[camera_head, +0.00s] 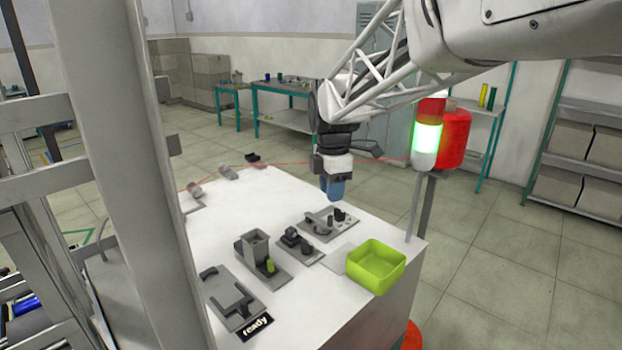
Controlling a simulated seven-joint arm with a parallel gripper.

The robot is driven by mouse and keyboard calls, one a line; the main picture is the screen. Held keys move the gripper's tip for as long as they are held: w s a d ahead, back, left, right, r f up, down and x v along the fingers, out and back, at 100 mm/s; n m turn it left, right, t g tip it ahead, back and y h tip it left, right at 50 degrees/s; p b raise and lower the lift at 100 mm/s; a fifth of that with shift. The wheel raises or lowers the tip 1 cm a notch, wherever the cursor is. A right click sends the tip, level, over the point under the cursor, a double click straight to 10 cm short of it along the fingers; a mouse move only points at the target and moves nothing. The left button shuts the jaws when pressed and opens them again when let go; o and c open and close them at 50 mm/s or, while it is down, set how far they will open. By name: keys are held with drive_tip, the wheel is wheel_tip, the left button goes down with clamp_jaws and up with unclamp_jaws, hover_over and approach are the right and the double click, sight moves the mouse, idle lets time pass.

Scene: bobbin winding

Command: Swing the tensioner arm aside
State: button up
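My gripper (335,192) points down above the far right part of the white bench (300,290). Its tip looks like one blue block, and I cannot tell whether its fingers are apart or hold anything. Below it a grey plate (312,228) carries a small curved arm-like part and a black post. This may be the tensioner, but the part is too small to be sure. The gripper appears above this plate; contact is not clear. Another plate (235,297) at the front left bears a dark bent lever handle.
A lime-green bin (376,266) stands at the bench's right edge. A grey block fixture (256,247) with a green piece and a dark fixture (297,243) stand mid-bench. A thin red thread crosses behind. A signal light (427,135) glows green. A "ready" label (256,327) lies in front.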

sight(330, 216)
drive_tip(key=shift+f, duration=3.55)
drive_tip(key=c, duration=0.5)
drive_tip(key=shift+a, duration=0.1)
drive_tip(key=shift+s+a, duration=0.5)
drive_tip(key=shift+a, duration=0.15)
